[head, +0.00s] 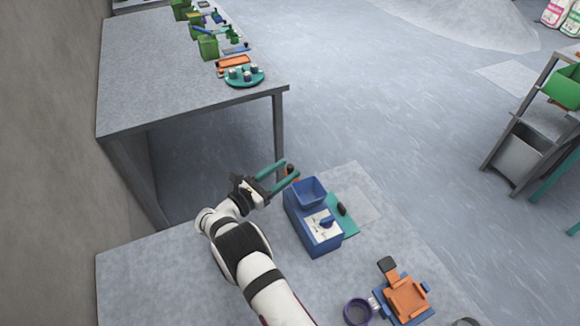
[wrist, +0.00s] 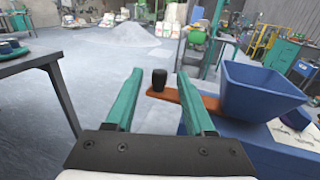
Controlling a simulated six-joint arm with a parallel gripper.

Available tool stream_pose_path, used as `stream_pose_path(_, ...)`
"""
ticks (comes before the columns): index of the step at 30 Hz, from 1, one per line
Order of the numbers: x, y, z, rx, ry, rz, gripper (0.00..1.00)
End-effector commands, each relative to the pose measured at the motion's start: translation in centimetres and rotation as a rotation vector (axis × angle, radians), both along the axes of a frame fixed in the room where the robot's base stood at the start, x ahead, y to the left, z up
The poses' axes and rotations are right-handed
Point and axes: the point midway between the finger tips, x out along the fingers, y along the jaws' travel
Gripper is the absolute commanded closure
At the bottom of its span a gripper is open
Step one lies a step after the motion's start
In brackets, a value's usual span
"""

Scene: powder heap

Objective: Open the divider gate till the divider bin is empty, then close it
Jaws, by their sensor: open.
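The divider bin (head: 309,190) is a blue open-topped hopper on a blue machine body (head: 314,232). In the wrist view the bin (wrist: 262,92) stands to the right of my gripper; its inside shows no contents from here. An orange gate bar (wrist: 187,98) sticks out from beside the bin, with a black knob (wrist: 159,80) on its end. My gripper (wrist: 155,80) is open with two teal fingers, and the knob shows between the fingertips, apparently just beyond them. In the head view my gripper (head: 284,171) is beside the knob (head: 290,168).
A teal plate (head: 345,222) with a dark item lies right of the machine. An orange and blue device (head: 405,297) and a purple ring-shaped cup (head: 357,311) stand at the front right. Another table (head: 180,75) with green bins stands behind. The bench left of my arm is clear.

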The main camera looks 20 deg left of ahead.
Motion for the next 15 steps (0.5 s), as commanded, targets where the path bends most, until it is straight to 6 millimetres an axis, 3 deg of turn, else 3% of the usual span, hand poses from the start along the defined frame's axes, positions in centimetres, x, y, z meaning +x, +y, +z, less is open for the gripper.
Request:
stream_pose_path(6,1.9,-1.0,0.0,0.002,-0.001,-0.001,0.46)
stream_pose_path(14,2.1,-1.1,0.0,0.002,-0.001,0.000,0.46)
stream_pose_path(15,2.1,-1.1,0.0,0.001,0.000,0.000,0.52)
